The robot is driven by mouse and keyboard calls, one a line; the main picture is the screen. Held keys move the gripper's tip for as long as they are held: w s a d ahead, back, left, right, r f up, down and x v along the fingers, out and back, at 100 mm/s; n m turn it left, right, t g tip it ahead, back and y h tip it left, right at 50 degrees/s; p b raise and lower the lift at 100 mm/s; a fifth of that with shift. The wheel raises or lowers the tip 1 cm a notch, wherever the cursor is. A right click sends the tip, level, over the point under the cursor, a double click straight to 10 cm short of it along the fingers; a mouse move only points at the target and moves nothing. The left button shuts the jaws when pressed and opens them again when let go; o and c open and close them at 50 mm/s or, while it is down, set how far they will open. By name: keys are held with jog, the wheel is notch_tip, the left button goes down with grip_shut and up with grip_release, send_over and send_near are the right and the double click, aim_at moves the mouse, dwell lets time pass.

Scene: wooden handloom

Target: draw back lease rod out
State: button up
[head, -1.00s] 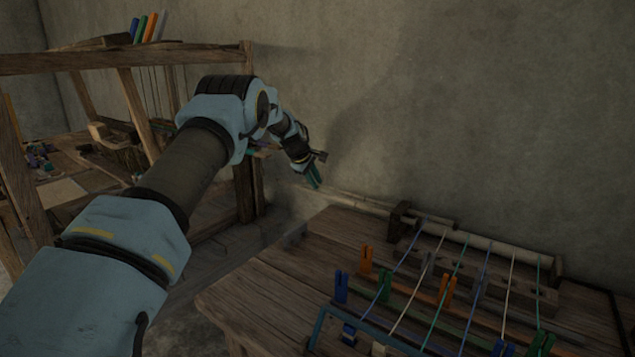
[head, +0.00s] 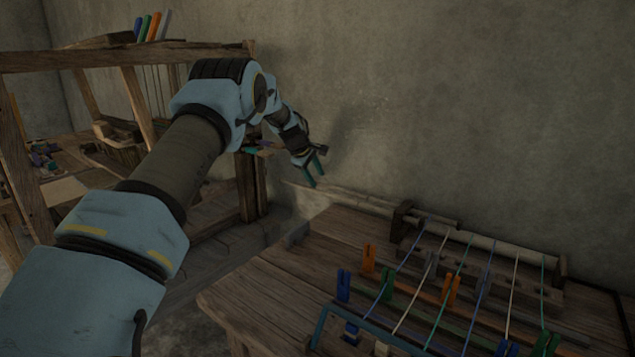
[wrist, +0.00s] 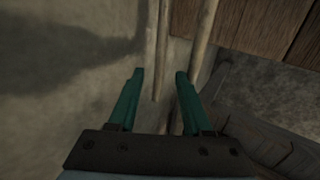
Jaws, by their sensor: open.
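Two pale thin rods (head: 362,201) stick out leftward from a dark wooden end block along the wall side of the loom table; the lease rods are hard to tell apart here. In the wrist view one rod (wrist: 163,45) ends in the gap between the fingers, and a second, longer rod (wrist: 205,38) runs down past the right finger. My gripper (head: 315,172) is open and empty, beyond the table's far left corner, near the wall. It also shows in the wrist view (wrist: 160,76), its teal fingers on either side of the first rod's end. Whether that end is level with the fingertips is unclear.
The table (head: 265,290) carries colored warp threads, several clothespins (head: 368,258) and a pale roller (head: 490,246). A wooden loom frame (head: 130,55) stands at the left behind my arm. The wall (head: 450,100) is close behind the rods.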

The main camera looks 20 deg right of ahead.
jog(key=b+v, duration=0.1)
jog(key=v, duration=0.7)
jog(key=shift+r, duration=0.2)
jog(key=shift+s+a, duration=0.1)
jog(key=shift+a, duration=0.05)
